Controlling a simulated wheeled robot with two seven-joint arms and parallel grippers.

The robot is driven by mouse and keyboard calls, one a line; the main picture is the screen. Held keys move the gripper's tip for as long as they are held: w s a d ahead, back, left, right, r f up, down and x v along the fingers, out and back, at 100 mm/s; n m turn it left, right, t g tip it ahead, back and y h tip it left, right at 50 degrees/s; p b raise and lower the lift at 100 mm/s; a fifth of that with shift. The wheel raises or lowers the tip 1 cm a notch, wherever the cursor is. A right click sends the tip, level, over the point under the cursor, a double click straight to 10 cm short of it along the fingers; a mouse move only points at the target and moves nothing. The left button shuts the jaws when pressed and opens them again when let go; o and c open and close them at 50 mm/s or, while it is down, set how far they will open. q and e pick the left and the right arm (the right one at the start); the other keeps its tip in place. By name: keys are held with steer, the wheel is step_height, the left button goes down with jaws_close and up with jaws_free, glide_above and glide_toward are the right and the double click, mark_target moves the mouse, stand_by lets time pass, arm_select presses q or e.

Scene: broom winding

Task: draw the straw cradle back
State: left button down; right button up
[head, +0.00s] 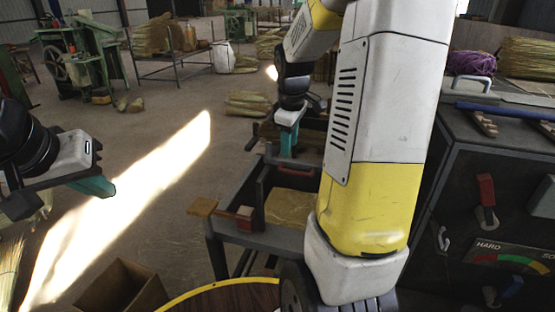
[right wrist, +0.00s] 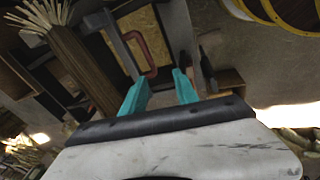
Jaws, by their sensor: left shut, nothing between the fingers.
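My right gripper (head: 287,145) points down over the far part of a dark metal frame (head: 223,190) in the head view. In the right wrist view its teal fingers (right wrist: 162,85) are apart, with nothing clearly between them. A red U-shaped handle (right wrist: 152,48) lies just beyond the fingertips; I cannot tell whether it touches them. A straw bundle (right wrist: 78,55) lies left of the handle; which part is the straw cradle I cannot tell. My left gripper (head: 98,186) is shut and empty over the floor at the left. My right arm hides part of the frame.
A dark machine cabinet (head: 470,170) with a red lever (head: 486,190) and a HARD gauge stands at the right. A cardboard box (head: 122,288) and a yellow-rimmed round table (head: 230,298) are at the front. The sunlit floor at left is open.

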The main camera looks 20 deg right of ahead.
steer(key=n, duration=0.2)
glide_toward(294, 172)
steer(key=shift+g, duration=0.3)
steer(key=f, duration=0.2)
steer(key=w+f, duration=0.1)
steer(key=f, duration=0.2)
steer(key=w+f, duration=0.1)
steer(key=f, duration=0.2)
steer(key=shift+d, duration=0.4)
steer(key=shift+r, duration=0.1)
jaws_close()
stand_by(0.4)
